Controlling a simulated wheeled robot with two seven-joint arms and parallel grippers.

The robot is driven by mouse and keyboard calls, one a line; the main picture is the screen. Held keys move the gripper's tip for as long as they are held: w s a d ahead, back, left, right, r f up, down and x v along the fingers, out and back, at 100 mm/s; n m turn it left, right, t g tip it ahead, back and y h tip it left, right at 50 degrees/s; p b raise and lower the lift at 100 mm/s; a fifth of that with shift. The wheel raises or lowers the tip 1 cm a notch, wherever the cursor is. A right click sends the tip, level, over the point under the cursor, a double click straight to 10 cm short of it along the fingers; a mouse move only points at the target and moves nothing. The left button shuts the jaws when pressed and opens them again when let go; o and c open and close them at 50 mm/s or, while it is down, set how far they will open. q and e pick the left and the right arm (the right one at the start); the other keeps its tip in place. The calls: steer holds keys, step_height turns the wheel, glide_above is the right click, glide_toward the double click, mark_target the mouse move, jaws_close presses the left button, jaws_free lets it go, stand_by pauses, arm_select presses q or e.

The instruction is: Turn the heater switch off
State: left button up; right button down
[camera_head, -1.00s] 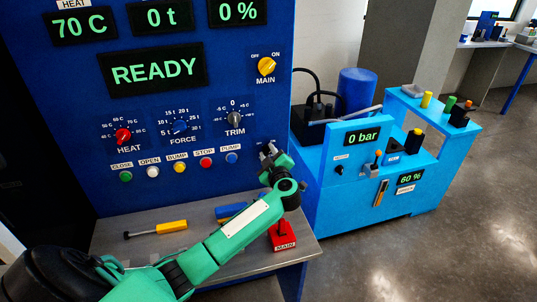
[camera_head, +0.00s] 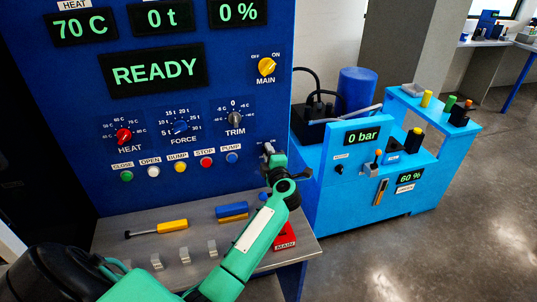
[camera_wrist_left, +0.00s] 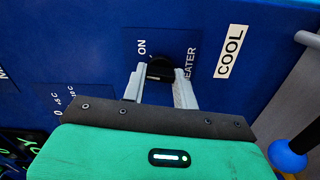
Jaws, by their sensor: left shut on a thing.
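The heater switch (camera_wrist_left: 160,68) is a small black knob on a dark blue plate in the left wrist view. "ON" is printed at its upper left and part of "HEATER" at its right. My left gripper (camera_wrist_left: 160,76) has its two grey fingers on either side of the knob, shut on it. In the head view the left gripper (camera_head: 269,152) is at the lower right of the blue panel (camera_head: 225,110), and it hides the switch there. The knob's exact angle is hard to tell. My right gripper is not in view.
A "COOL" label (camera_wrist_left: 230,51) is beside the switch. The HEAT knob (camera_head: 123,136), a button row and the PUMP button (camera_head: 232,157) are to the left. A light blue unit (camera_head: 335,205) stands right.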

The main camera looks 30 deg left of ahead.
arm_select(q)
steer(key=n+b, duration=0.1)
steer(key=n, duration=0.2)
steer(key=n+b, duration=0.1)
steer(key=n, duration=0.3)
steer(key=n+b, duration=0.1)
steer(key=n, duration=0.2)
steer(key=shift+f+n+b, duration=0.3)
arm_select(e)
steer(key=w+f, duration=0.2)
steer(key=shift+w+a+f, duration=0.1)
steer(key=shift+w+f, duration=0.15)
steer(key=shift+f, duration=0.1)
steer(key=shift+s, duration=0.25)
arm_select(q)
steer(key=o, duration=1)
steer(key=shift+r, duration=0.1)
